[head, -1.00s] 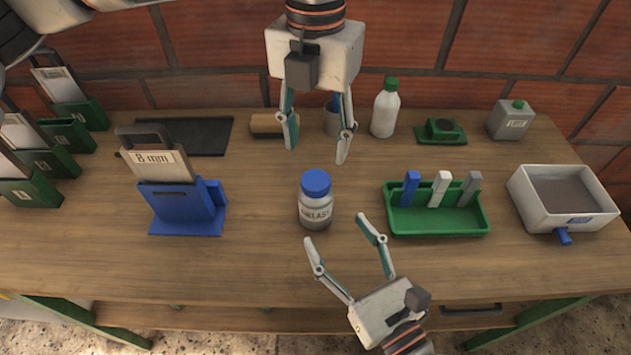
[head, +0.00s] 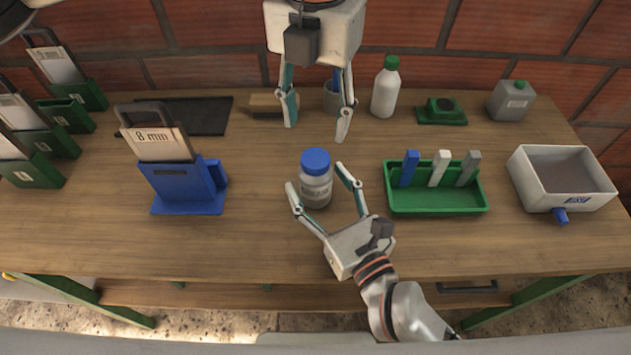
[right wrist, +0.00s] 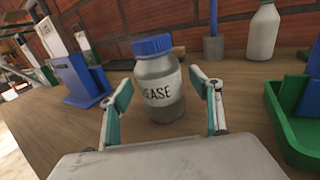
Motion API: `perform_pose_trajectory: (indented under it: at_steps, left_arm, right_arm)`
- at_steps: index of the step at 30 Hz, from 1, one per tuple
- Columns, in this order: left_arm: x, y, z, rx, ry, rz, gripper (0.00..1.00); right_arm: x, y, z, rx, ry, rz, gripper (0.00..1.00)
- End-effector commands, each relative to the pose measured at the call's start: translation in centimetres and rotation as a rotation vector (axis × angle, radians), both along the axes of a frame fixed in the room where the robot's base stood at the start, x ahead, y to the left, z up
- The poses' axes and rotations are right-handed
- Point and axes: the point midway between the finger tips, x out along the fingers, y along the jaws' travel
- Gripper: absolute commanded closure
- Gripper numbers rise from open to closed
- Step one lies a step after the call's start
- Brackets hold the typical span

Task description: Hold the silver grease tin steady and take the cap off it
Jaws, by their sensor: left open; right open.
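The silver grease tin (head: 317,189) stands upright on the table, with its blue cap (head: 315,161) on top. In the right wrist view the tin (right wrist: 159,95) shows its "EASE" label between the fingers, with the blue cap (right wrist: 153,46) above. My right gripper (head: 314,176) is open, its fingers on either side of the tin's lower body, with gaps visible in the wrist view. My left gripper (head: 317,132) is open and empty, pointing down above and behind the tin, its fingers well apart.
A green tray (head: 436,203) with upright blue, white and grey pieces is at right, near a white box (head: 590,183). A white bottle (head: 385,92) stands behind. The table in front is clear.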

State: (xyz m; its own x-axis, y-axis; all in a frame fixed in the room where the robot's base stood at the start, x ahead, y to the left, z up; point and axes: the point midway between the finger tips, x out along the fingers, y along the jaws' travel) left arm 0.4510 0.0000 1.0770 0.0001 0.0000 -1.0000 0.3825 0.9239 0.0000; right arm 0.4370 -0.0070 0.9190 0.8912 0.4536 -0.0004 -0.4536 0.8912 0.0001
Motion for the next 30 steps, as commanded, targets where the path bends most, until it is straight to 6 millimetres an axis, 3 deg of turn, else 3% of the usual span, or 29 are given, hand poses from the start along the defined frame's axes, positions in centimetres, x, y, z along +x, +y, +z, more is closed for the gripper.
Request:
perform_pose_trajectory:
  at_steps: [2,6,10,17,30]
  left_arm:
    - [0.00,-0.01,-0.01,0.000,0.000,0.000,0.52]
    - [0.00,-0.01,-0.01,0.000,0.000,0.000,0.52]
    - [-0.01,-0.01,-0.01,0.000,0.000,0.000,0.52]
    - [0.00,-0.01,0.00,0.000,0.000,-0.101,0.52]
    - [0.00,0.00,0.01,0.000,0.000,-0.853,0.52]
  right_arm:
    - [-0.01,0.00,0.00,0.000,0.000,0.000,0.37]
    - [-0.01,-0.02,0.00,0.000,0.000,0.000,0.73]
    - [-0.02,-0.02,0.01,0.000,0.000,0.000,1.00]
    - [-0.02,-0.03,0.01,0.000,0.000,0.000,1.00]
    - [-0.03,-0.04,0.01,0.000,0.000,0.000,1.00]
